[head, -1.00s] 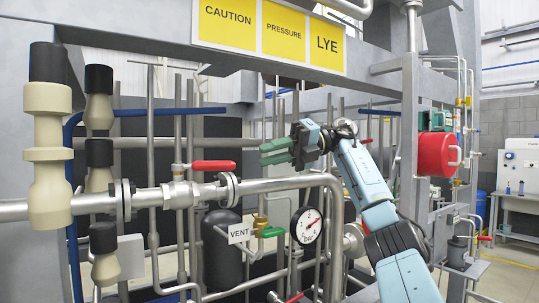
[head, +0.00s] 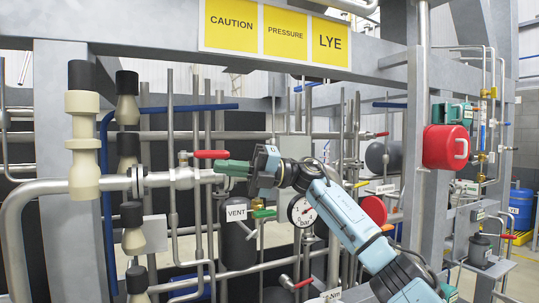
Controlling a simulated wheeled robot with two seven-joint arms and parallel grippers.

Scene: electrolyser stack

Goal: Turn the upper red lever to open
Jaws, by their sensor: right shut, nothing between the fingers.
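The upper red lever (head: 210,154) lies roughly level above the horizontal steel pipe in the head view, its handle pointing right from the valve (head: 184,176). My right gripper (head: 221,167) comes in from the right with its green fingers shut and empty. Its fingertips are just below the lever's right end in the picture. I cannot tell whether they touch the lever or how far apart they are in depth. My left gripper is not in view.
A VENT tag (head: 236,213), a green lever (head: 264,213) and a pressure gauge (head: 302,210) are below my right gripper. Another red lever (head: 304,283) is lower down. A yellow caution sign (head: 284,31) is on the beam above. Pipes crowd the area.

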